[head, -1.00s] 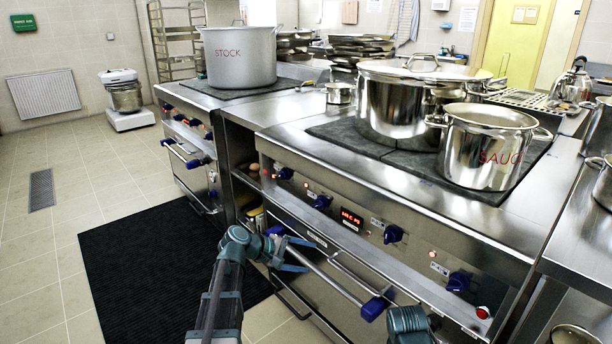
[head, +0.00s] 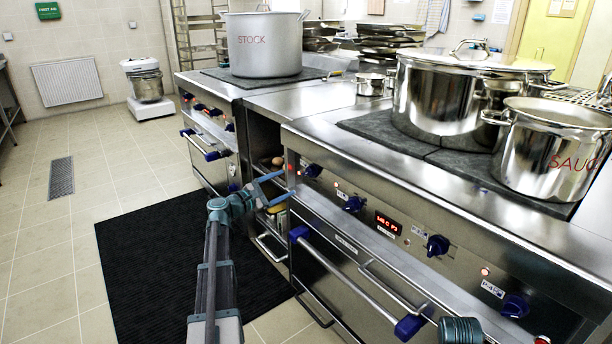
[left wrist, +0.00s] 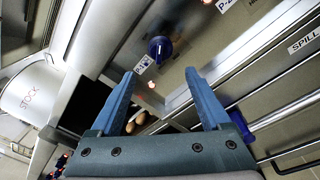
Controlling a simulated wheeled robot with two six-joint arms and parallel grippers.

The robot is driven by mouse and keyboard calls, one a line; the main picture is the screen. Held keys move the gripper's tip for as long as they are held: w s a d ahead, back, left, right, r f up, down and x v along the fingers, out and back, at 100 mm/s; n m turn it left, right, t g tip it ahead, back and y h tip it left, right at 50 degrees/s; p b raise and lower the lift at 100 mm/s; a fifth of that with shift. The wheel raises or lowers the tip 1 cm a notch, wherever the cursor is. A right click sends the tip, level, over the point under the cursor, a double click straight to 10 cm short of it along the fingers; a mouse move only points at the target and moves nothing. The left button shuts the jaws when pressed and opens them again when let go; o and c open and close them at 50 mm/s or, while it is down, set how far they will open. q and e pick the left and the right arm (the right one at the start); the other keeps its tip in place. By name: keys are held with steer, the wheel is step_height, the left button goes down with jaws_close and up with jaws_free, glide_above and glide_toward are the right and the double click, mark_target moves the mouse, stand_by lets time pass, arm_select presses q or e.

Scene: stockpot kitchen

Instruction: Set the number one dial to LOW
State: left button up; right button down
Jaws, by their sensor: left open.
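The number one dial (head: 312,170) is a blue knob at the left end of the near range's front panel. The left wrist view shows a blue knob (left wrist: 160,48) with a white mark, beside a small label that seems to read P-1; its setting is not readable. A lit lamp (left wrist: 151,84) is close to it. My left gripper (head: 287,184) is open and empty, just left of and slightly below the dial, apart from it. In the left wrist view, the knob is beyond the gap between the fingertips (left wrist: 160,73). My right gripper is out of view.
Other blue dials (head: 354,203) and a red display (head: 388,223) line the panel. The oven handle (head: 350,275) sticks out below. A steel pot (head: 455,100) and a sauce pot (head: 548,155) stand on top. An open shelf gap (head: 265,145) is left of the range.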

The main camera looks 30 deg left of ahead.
mark_target(305, 174)
arm_select(q)
steer(key=x, duration=1)
jaws_close()
steer(key=shift+m, duration=0.3)
steer(key=m+b, duration=0.1)
steer(key=m, duration=0.4)
steer(key=m+h, duration=0.1)
steer(key=m, duration=0.4)
steer(key=shift+a+t+b, duration=0.1)
steer(key=shift+t+b, duration=0.2)
steer(key=shift+b, duration=0.05)
steer(key=shift+m, duration=0.5)
